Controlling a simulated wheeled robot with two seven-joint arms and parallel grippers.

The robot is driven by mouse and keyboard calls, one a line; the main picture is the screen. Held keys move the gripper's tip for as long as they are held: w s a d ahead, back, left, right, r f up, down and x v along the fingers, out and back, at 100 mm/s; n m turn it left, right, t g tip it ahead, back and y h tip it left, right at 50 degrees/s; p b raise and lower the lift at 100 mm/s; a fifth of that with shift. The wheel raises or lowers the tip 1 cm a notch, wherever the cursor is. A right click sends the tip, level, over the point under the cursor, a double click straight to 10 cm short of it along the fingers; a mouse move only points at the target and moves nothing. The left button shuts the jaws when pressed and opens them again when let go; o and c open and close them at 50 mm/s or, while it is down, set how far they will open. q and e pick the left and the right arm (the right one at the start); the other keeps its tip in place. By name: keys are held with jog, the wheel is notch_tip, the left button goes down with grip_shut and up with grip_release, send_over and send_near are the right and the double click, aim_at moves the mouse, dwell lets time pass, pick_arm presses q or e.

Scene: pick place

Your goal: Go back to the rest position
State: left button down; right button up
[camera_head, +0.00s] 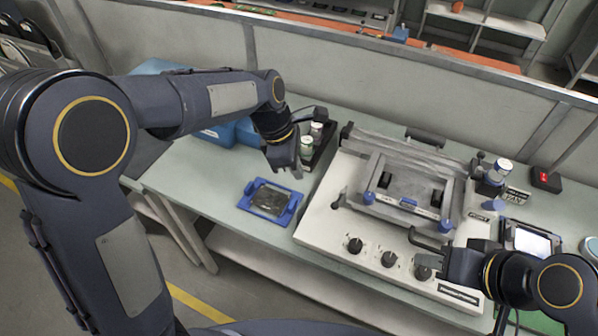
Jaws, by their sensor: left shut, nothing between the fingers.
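My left gripper (283,164) hangs over the table beside the small bottles (307,146), its fingers pointing down. It is shut with nothing held. It is above and behind the blue-framed tray (271,200) with a dark flat insert, and apart from it. My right gripper (428,252) is at the lower right, over the front right part of the white machine (322,226). Its fingers point left, near the front knobs, and appear spread apart with nothing visible between them.
The pale green table (190,178) is clear at its left. A blue box (222,132) is behind my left arm. A small screen (531,241) and a black box with a red switch (545,179) sit at the right. A low grey wall (330,68) runs behind.

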dwell(0.4)
pick_arm(q)
jog(key=s+a+r+m+t+h, duration=0.2)
jog(key=s+a+r+m, duration=0.45)
jog(key=s+a, duration=0.35)
jog(key=s+a+f+m+t+y, duration=0.1)
jog(key=s+a+f+m+t, duration=0.1)
jog(key=s+a+m, duration=0.4)
jog(key=s+m+t, duration=0.1)
jog(key=s+m, duration=0.3)
jog(key=s, duration=0.1)
jog(key=shift+s+f+t+y, duration=0.15)
jog(key=shift+s+t+y, duration=0.15)
jog(key=shift+s, duration=0.1)
jog(key=shift+a, duration=0.1)
